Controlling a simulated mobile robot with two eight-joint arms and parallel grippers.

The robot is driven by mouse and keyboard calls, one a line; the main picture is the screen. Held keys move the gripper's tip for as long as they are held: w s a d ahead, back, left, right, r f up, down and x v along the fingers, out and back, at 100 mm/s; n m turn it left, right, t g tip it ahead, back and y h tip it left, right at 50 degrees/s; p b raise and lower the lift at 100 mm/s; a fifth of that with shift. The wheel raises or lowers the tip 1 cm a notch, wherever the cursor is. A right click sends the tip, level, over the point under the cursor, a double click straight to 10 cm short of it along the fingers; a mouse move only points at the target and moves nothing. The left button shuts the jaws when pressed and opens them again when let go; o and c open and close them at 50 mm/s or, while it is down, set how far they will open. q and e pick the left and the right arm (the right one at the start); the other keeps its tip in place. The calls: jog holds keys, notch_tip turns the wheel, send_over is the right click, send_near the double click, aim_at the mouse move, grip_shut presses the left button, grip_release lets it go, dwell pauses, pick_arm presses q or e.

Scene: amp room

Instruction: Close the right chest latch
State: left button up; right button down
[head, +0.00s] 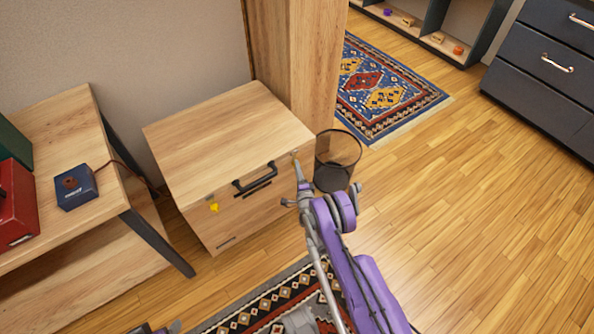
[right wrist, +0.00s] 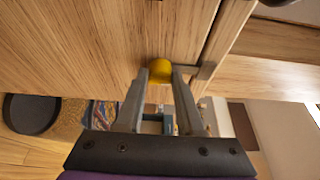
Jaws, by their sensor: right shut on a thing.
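The chest (head: 225,135) is a light wooden box with a closed lid and a black handle (head: 255,178) on its front. The yellow left latch (head: 214,207) hangs on the front, left of the handle. My right gripper (head: 297,170) is at the front's upper right corner, shut on the yellow right latch. In the right wrist view the right latch (right wrist: 159,70) sits between the two fingertips (right wrist: 160,82), beside the seam between lid and body. In the head view the gripper mostly hides this latch. My left gripper does not clearly show.
A dark mesh bin (head: 336,160) stands close to the chest's right side. A wooden post (head: 305,60) rises behind it. A table (head: 75,215) with a blue box (head: 76,188) and a red box (head: 14,205) is at the left. Wooden floor is clear at the right.

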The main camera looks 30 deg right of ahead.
pick_arm(q)
jog(key=shift+f, duration=0.15)
dwell(0.3)
pick_arm(e)
jog(key=c, duration=0.5)
grip_release()
